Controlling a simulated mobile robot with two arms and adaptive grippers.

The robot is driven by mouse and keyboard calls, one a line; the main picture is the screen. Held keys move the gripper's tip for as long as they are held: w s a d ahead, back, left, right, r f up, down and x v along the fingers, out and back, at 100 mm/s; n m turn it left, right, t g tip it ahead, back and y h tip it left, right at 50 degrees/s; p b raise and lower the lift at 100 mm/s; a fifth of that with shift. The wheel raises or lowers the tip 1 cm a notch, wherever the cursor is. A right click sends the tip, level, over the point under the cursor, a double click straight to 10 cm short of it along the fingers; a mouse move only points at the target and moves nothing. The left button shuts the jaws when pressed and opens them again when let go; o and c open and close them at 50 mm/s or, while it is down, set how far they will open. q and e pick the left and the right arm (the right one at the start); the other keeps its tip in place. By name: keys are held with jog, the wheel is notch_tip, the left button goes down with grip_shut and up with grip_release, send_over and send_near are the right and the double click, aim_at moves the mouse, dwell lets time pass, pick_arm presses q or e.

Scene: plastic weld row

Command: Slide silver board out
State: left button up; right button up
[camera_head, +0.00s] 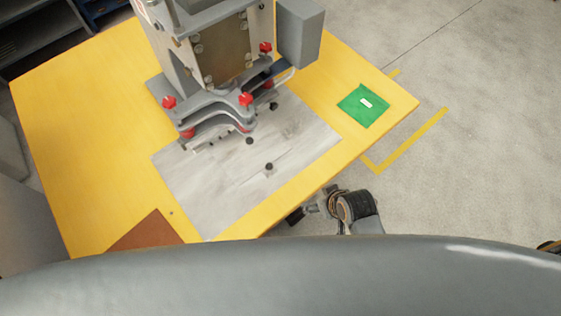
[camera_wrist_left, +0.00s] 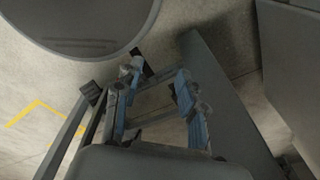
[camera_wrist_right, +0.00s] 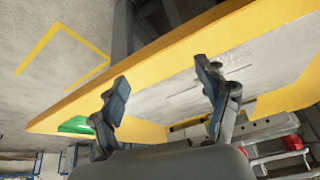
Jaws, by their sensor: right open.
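The silver board (camera_head: 215,185) lies flat on the yellow table, its rear part under the grey welding machine (camera_head: 225,110). It reaches toward the table's front edge and carries a few small dark round spots. In the right wrist view the board (camera_wrist_right: 165,95) shows beyond the table edge, between and behind my fingers. My right gripper (camera_wrist_right: 162,74) is open and empty. In the head view it (camera_head: 303,212) is just off the table's front edge, apart from the board. My left gripper (camera_wrist_left: 160,78) is open and empty over the floor, away from the table; the head view does not show it.
The yellow table (camera_head: 70,110) has bare room left of the machine. A green pad with a small white piece (camera_head: 360,112) lies at the right. A brown plate (camera_head: 145,232) lies at the front left. Red knobs (camera_head: 246,99) stick out from the machine.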

jog(key=w+a+r+n+t+y+p, duration=0.1)
jog(key=w+a+r, duration=0.2)
jog(key=w+a, duration=0.1)
pick_arm(q)
jog(key=d+r, duration=0.3)
pick_arm(e)
jog(key=n+t+y, duration=0.1)
jog(key=n+y, duration=0.1)
send_near(271, 167)
jog(key=x, duration=0.2)
jog(key=b+x, duration=0.7)
jog(key=shift+f, duration=0.1)
jog(key=shift+w+a+f+b, duration=0.3)
jog(key=shift+w+f+b, duration=0.1)
jog(key=shift+f+b, duration=0.2)
pick_arm(q)
notch_tip(271, 167, down, 10)
jog(key=a, duration=0.1)
jog(key=shift+a+b, duration=0.15)
jog(key=shift+b, duration=0.15)
pick_arm(e)
jog(key=shift+w+a+f, duration=0.2)
jog(key=shift+w, duration=0.05)
pick_arm(q)
jog(key=shift+s+r, duration=0.1)
pick_arm(e)
grip_shut()
